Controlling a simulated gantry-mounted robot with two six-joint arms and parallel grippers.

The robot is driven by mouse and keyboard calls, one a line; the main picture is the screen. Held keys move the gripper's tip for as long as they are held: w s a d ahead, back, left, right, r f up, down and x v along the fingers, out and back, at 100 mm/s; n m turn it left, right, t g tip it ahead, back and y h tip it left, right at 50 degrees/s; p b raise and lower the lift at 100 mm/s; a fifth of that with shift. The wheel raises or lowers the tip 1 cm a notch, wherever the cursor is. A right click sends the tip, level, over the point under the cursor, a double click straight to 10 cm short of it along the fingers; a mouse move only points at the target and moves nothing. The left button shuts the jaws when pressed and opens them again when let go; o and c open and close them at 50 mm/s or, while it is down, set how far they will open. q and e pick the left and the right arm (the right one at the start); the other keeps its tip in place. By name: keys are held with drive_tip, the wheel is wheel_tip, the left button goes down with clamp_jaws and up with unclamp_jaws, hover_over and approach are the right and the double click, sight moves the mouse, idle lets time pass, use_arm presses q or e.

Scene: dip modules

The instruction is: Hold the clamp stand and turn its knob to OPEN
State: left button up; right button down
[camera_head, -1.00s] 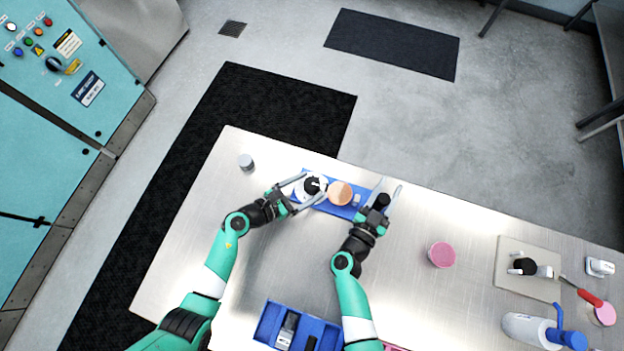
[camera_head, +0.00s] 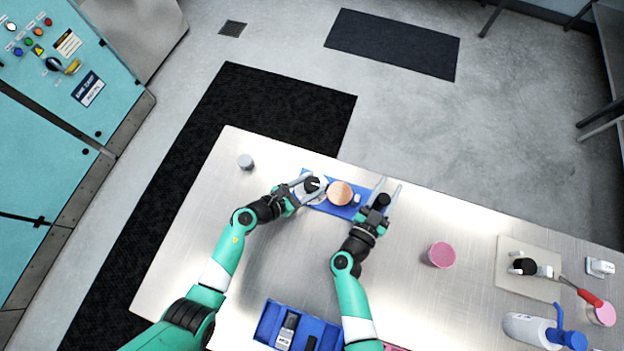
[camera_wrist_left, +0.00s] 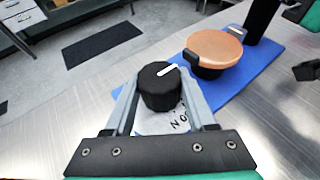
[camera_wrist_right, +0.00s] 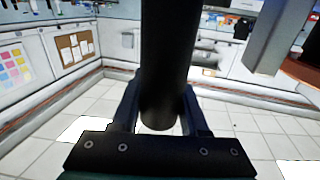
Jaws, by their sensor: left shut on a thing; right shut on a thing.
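The clamp stand has a blue base (camera_head: 334,208) near the table's far edge. It carries a black knob (camera_head: 312,184) over a white dial plate, a copper-topped round part (camera_head: 340,193) and a black post (camera_head: 383,200). My left gripper (camera_wrist_left: 161,88) is shut on the knob from both sides. The knob's white pointer bar (camera_wrist_left: 167,70) points to the upper right in the left wrist view. Part of the plate's lettering (camera_wrist_left: 180,122) shows below the knob; the rest is hidden. My right gripper (camera_wrist_right: 160,112) is shut on the upright black post (camera_wrist_right: 165,60).
A grey cylinder (camera_head: 246,162) stands left of the stand. A pink round piece (camera_head: 441,254) lies to the right. A blue tray (camera_head: 264,322) with dark parts is at the front. A beige board (camera_head: 511,281), a red-handled tool and a white-and-blue bottle are at far right.

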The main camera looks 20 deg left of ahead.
use_arm(q)
drive_tip(key=shift+s+f+n+t+y, duration=0.15)
drive_tip(key=shift+n+t+y, duration=0.45)
drive_tip(key=shift+n+y, duration=0.7)
clamp_jaws()
drive_tip(key=o, duration=1.4)
unclamp_jaws()
drive_tip(key=shift+c, duration=0.2)
drive_tip(key=shift+r, duration=0.2)
drive_tip(key=v, duration=1.1)
drive_tip(key=shift+s, duration=0.45)
